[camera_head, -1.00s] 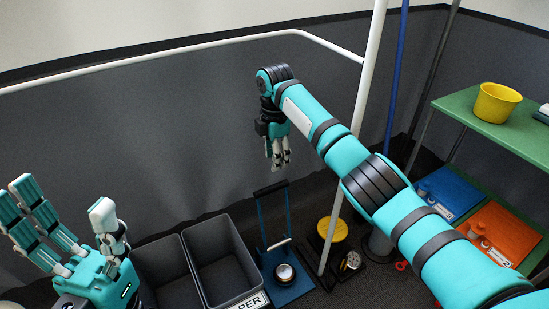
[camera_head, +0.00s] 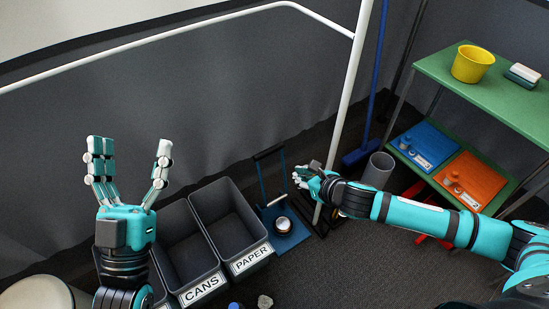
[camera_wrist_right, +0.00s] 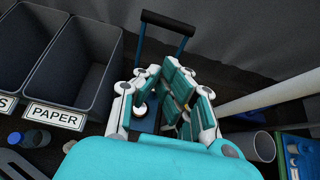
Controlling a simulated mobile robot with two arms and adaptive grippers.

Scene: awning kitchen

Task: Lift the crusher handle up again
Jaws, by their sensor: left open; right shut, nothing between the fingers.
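The can crusher (camera_head: 290,241) stands on the floor right of the bins, with a blue base, blue uprights and a black top bar (camera_head: 269,152). Its pale handle (camera_head: 276,202) sits low, across the frame above the base. A round metal-topped can or cup (camera_head: 284,226) is on the base. My right gripper (camera_head: 302,178) is shut and empty, just right of the uprights and near the handle; contact cannot be told. In the right wrist view its fingers (camera_wrist_right: 170,100) cover much of the crusher and its handle. My left gripper (camera_head: 128,170) is open, fingers up, over the bins' left side.
Grey bins labelled CANS (camera_head: 203,288) and PAPER (camera_head: 251,257) stand left of the crusher. A white pole (camera_head: 348,85) rises right behind my right gripper. A green shelf (camera_head: 490,95) with a yellow pot (camera_head: 472,64) is at right. A grey cylinder (camera_head: 378,171) stands nearby.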

